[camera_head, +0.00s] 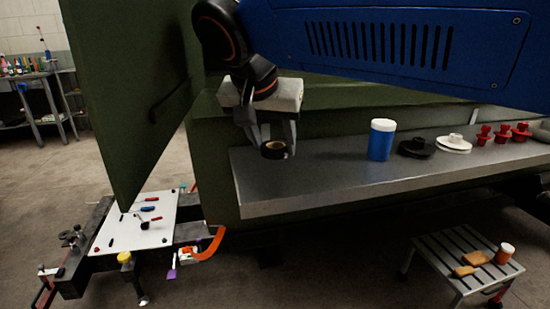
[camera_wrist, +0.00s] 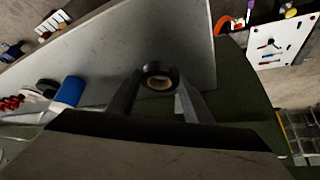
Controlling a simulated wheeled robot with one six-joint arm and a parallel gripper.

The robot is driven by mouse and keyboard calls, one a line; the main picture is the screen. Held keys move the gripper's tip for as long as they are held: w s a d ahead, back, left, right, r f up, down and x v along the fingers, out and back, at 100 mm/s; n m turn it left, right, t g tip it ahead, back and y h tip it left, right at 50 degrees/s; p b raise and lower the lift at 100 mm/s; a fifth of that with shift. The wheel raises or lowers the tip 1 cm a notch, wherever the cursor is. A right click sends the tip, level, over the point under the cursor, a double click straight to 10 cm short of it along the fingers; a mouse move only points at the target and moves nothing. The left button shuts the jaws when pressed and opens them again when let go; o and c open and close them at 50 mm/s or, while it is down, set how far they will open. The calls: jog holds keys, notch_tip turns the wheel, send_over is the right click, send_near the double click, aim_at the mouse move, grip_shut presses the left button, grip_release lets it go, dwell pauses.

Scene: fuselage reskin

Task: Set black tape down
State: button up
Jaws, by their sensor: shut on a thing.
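The black tape (camera_head: 274,150) is a dark roll with a tan core. My gripper (camera_head: 270,140) is shut on it, with one finger on each side, near the left end of the grey metal shelf (camera_head: 330,181). In the wrist view the tape (camera_wrist: 159,77) sits between the two fingertips of my gripper (camera_wrist: 160,88), its round face and core toward the camera. The shelf's bare surface (camera_wrist: 185,30) shows behind it. I cannot tell whether the tape touches the shelf.
A blue canister with a white lid (camera_head: 381,139), a black disc (camera_head: 416,149), a white disc (camera_head: 453,144) and red parts (camera_head: 502,133) stand farther right on the shelf. A green panel (camera_head: 125,90) rises at left. A step stool (camera_head: 462,262) and a white board (camera_head: 135,222) are lower.

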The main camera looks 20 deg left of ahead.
aim_at(271, 152)
jog(key=shift+f, duration=2.05)
jog(key=o, duration=1)
jog(key=shift+f, duration=0.1)
jog(key=v, duration=1.2)
